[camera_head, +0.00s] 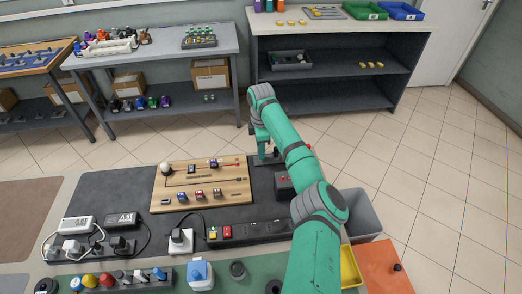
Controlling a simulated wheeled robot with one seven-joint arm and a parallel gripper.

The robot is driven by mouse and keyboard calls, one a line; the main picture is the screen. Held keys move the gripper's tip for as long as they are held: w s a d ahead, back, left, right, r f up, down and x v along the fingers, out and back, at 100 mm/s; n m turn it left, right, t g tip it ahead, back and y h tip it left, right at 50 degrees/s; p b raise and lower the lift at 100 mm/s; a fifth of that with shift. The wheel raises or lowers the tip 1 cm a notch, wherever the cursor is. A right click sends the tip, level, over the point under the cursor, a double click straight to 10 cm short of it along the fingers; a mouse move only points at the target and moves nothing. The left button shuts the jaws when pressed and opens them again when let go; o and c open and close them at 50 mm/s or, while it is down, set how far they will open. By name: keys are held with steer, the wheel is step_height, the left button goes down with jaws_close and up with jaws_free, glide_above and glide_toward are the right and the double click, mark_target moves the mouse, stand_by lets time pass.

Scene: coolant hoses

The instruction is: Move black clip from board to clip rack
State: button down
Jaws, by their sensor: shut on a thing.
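The wooden board (242,191) lies on the dark mat in the middle. Several small dark clips with coloured parts sit on it, and a white knob stands at its far left. My gripper (263,154) is low beside the board's far right corner, pointing down. It is shut on a small dark thing, which I take to be the black clip; its outline merges with the dark parts around it. Which thing is the clip rack I cannot tell. A dark box with red marks (284,186) stands just right of the board, partly behind my arm.
A power strip (244,231) and a white plug (181,240) lie in front of the board. A rail of coloured knobs (125,281) is at front left. A grey bin (360,213) and a yellow bin (349,265) stand right of my arm. Shelves stand behind.

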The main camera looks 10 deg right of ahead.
steer(key=shift+f, duration=0.2)
stand_by(0.6)
steer(key=c, duration=1.4)
jaws_free()
steer(key=shift+r, duration=4.55)
step_height(320, 180, down, 9)
steer(key=shift+f, duration=0.1)
